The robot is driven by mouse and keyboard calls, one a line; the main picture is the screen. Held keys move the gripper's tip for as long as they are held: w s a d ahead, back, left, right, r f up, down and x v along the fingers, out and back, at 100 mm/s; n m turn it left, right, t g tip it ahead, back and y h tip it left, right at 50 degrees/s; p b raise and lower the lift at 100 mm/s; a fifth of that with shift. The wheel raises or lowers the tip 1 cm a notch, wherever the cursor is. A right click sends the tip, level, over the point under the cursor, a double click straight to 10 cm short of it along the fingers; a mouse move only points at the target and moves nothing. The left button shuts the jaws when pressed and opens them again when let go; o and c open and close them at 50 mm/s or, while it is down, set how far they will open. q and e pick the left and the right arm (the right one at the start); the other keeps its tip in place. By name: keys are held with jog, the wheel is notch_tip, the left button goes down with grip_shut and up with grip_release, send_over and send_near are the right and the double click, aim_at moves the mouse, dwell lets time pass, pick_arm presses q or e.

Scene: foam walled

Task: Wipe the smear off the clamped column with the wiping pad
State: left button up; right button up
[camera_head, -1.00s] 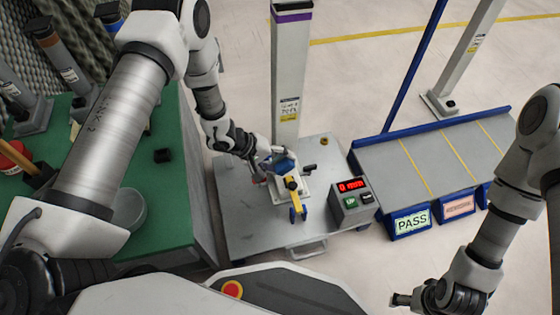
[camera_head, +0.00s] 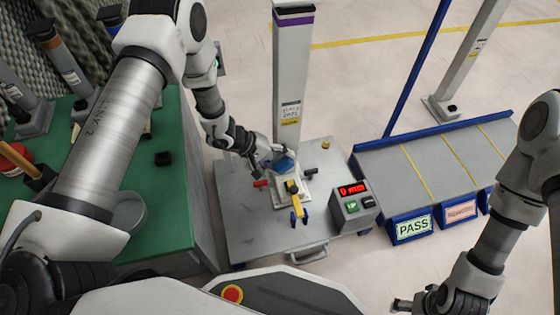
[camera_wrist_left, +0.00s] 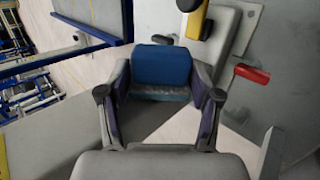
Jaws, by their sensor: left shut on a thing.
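The clamped column (camera_head: 291,75) is light grey with a purple band near its top. It stands upright on a grey cart, with a yellow and black clamp (camera_head: 294,190) at its foot. My left gripper (camera_head: 272,160) is low by the column's left side, shut on the blue wiping pad (camera_head: 284,164). In the left wrist view the pad (camera_wrist_left: 161,66) sits between both fingers, with its grey underside showing. I cannot tell whether the pad touches the column. I see no smear. My right gripper (camera_head: 402,304) is at the bottom edge, away from the cart, its jaws too small to read.
The cart top (camera_head: 245,220) carries a box with a red display (camera_head: 352,190) and a red handle (camera_head: 261,183). A green bench (camera_head: 165,215) stands left. A blue-edged grey rack (camera_head: 400,170) with a PASS sign stands right.

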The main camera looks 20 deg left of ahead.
pick_arm(q)
jog(key=shift+w+d+f+b, duration=0.1)
jog(key=shift+w+d+b, duration=0.45)
jog(key=shift+d, duration=0.3)
jog(key=shift+w+d, duration=0.2)
jog(key=shift+w, duration=0.05)
jog(key=shift+w+d+r+b, duration=0.2)
jog(key=shift+r+b, duration=0.05)
jog(key=shift+b, duration=0.05)
jog(key=shift+s+a, duration=0.1)
jog(key=shift+a, duration=0.05)
jog(key=shift+s+a, duration=0.4)
jog(key=shift+a, duration=0.15)
jog(key=shift+s+a+f, duration=0.1)
jog(key=shift+s+a, duration=0.25)
jog(key=shift+a, duration=0.1)
